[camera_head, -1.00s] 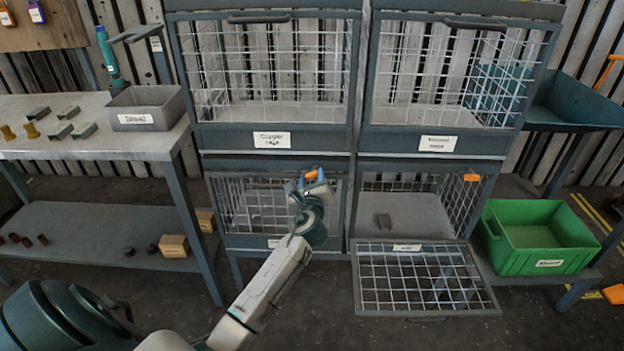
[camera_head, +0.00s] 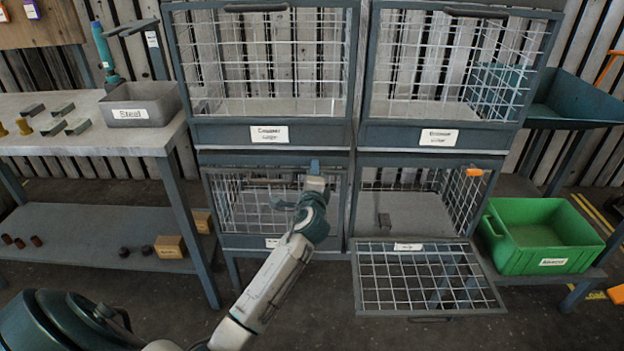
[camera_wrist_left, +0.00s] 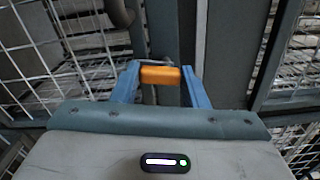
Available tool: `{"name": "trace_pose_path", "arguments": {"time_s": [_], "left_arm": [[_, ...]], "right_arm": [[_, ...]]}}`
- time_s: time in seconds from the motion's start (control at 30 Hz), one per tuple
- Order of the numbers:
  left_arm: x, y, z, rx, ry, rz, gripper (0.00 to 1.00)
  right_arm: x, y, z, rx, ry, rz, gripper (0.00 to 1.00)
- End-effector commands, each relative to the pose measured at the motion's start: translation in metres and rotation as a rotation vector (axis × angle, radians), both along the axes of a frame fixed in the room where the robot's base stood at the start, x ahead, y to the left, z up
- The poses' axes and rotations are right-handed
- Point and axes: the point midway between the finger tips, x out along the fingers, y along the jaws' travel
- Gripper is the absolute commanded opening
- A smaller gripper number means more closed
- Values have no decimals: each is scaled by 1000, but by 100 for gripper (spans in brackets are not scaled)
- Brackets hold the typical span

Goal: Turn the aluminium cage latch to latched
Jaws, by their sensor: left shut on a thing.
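An orange latch handle (camera_wrist_left: 160,75) lies crosswise between the two blue fingers of my left gripper (camera_wrist_left: 158,82) in the left wrist view. The fingers are shut on it, one at each end. In the head view my left gripper (camera_head: 314,168) is at the upper right corner of the closed lower left cage (camera_head: 255,205) and hides this latch. The small label on that cage's door is too blurred to read. My right gripper is not in view.
A green bin (camera_head: 540,235) stands to the right. A workbench (camera_head: 75,135) with a grey tray (camera_head: 143,101) stands left.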

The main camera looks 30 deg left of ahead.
Motion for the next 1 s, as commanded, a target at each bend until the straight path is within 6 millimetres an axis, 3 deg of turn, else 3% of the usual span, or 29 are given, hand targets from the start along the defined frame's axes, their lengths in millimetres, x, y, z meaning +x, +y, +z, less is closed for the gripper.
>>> {"name": "trace_pose_path", "arguments": {"time_s": [0.3,0.93,0.97,1.0], "left_arm": [[0,-1,-3,-136,-80,1,17],[0,-1,-2,-179,-105,1,17],[0,-1,-2,-179,-105,1,42],[0,-1,-2,-178,-104,1,50]], "right_arm": [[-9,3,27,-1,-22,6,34],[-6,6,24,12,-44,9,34],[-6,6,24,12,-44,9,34],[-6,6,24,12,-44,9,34]]}}
